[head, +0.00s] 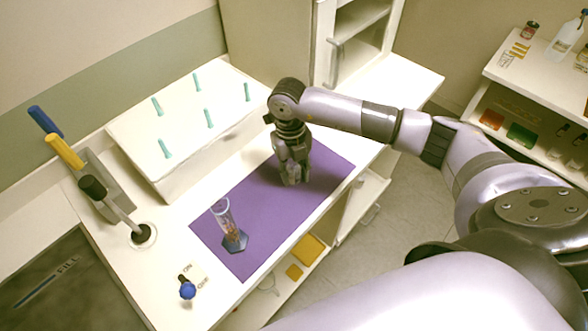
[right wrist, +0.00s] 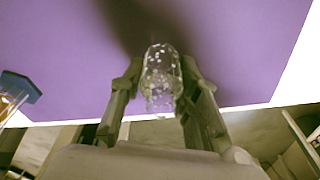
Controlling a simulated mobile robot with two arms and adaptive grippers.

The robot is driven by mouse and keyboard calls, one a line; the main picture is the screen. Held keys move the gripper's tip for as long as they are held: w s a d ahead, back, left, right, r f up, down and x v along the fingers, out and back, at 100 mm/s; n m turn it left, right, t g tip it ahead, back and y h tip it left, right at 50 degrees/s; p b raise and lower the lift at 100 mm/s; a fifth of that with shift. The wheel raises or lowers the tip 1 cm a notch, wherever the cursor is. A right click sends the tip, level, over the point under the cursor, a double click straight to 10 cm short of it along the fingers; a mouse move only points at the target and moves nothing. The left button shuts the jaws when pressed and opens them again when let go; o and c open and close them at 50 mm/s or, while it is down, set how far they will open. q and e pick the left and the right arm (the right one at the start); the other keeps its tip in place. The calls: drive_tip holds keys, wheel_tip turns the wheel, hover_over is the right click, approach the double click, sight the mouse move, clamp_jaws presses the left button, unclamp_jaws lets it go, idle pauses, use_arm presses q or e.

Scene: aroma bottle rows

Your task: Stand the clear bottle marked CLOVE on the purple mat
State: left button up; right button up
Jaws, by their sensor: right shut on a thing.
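The purple mat (head: 262,215) lies on the white counter and fills much of the right wrist view (right wrist: 60,60). My right gripper (head: 291,178) points down over the far right part of the mat. In the right wrist view its two fingers (right wrist: 161,95) are closed around a clear bottle (right wrist: 161,72) with pale specks inside. No marking on the bottle is readable, so I cannot tell whether it says CLOVE. The fingers hide the bottle in the head view. I cannot tell whether its base touches the mat. My left gripper is not in view.
A clear cylinder (head: 226,222) with a blue foot stands on the near left part of the mat. A white block with several teal pegs (head: 209,118) is behind the mat. A blue-knobbed valve (head: 187,289) is at the counter's front left. The mat's middle is free.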

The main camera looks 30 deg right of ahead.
sight(291, 163)
drive_tip(key=shift+f, duration=0.15)
drive_tip(key=o, duration=1.1)
drive_tip(key=shift+r, duration=0.25)
drive_tip(key=shift+w+r, duration=0.15)
drive_tip(key=shift+r, duration=0.15)
drive_tip(key=r+b, duration=0.1)
drive_tip(key=r, duration=0.2)
drive_tip(key=r+b, duration=0.1)
drive_tip(key=r, duration=0.3)
drive_tip(key=w+r+b, duration=0.1)
drive_tip(key=r, duration=0.2)
drive_tip(key=shift+w+r+b, duration=0.1)
drive_tip(key=shift+r+b, duration=0.1)
drive_tip(key=shift+b, duration=0.1)
drive_tip(key=shift+r, duration=0.45)
